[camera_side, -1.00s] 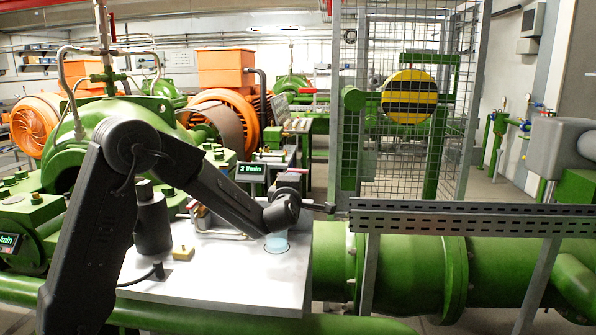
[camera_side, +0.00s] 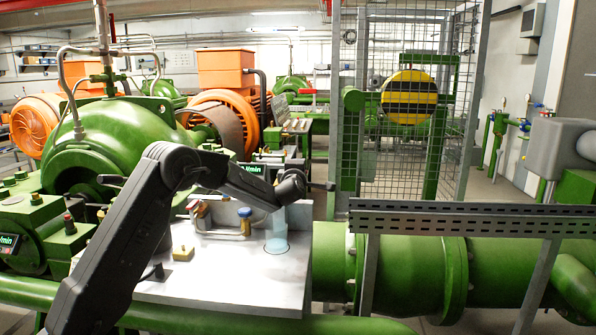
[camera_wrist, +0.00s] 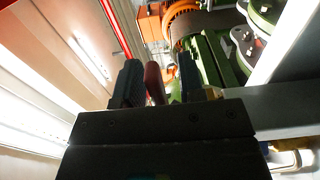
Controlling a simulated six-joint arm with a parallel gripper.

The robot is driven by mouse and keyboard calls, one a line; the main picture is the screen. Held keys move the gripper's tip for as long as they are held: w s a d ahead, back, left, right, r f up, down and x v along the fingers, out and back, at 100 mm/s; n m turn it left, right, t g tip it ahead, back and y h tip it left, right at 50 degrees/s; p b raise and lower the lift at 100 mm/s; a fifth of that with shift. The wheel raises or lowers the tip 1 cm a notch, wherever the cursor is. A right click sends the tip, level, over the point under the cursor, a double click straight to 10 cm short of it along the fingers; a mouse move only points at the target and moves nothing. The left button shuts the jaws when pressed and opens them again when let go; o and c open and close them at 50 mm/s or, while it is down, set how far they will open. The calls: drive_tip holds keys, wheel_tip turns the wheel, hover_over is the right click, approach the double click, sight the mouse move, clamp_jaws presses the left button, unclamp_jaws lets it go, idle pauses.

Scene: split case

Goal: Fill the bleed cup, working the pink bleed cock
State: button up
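The cock is not clearly visible in the side view.
A blue-capped brass fitting (camera_side: 244,221) stands on the white bench (camera_side: 220,280), left of the cup. A small brass block (camera_side: 183,253) lies further left. A perforated rail (camera_side: 470,220) and mesh cage (camera_side: 400,110) stand to the right. My arm partly hides a green-lit display (camera_side: 250,168).

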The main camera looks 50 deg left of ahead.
drive_tip(key=shift+c, duration=0.5)
clamp_jaws()
